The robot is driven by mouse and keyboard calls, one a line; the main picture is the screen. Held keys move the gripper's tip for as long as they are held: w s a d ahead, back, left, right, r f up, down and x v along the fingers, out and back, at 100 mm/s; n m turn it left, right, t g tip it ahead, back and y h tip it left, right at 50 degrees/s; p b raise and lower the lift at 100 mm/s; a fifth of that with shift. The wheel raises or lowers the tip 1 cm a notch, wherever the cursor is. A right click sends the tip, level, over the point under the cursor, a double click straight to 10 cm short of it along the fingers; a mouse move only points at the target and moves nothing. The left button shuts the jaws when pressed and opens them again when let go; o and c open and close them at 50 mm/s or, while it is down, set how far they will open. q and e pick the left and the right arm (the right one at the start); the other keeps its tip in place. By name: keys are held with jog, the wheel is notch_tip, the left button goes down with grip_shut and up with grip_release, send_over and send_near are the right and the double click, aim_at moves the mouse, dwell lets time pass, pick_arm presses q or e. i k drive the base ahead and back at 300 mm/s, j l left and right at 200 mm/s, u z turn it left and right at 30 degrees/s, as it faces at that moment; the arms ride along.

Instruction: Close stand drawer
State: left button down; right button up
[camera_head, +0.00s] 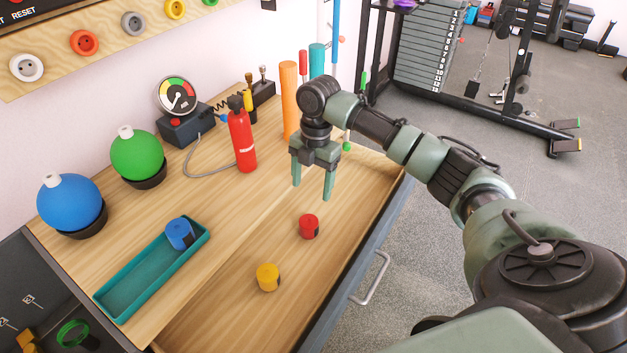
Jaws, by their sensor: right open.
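The stand drawer (334,305) is pulled out from the wooden stand top (215,225). Its dark front edge runs along the right, with a silver handle (372,280) on the outer side. A red cylinder (309,227) and a yellow cylinder (268,277) sit on its wooden floor. My right gripper (312,191) is open and empty. It points down above the far part of the drawer, behind the red cylinder in the picture, and appears apart from the handle. My left gripper is not in view.
A teal tray (112,307) holding a blue cylinder (180,234) lies on the stand top. Behind stand blue (70,203) and green (136,153) flasks, a gauge (177,96), a red extinguisher (242,140) and an orange tube (290,100).

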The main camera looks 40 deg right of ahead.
aim_at(230, 312)
jog(key=k, duration=1)
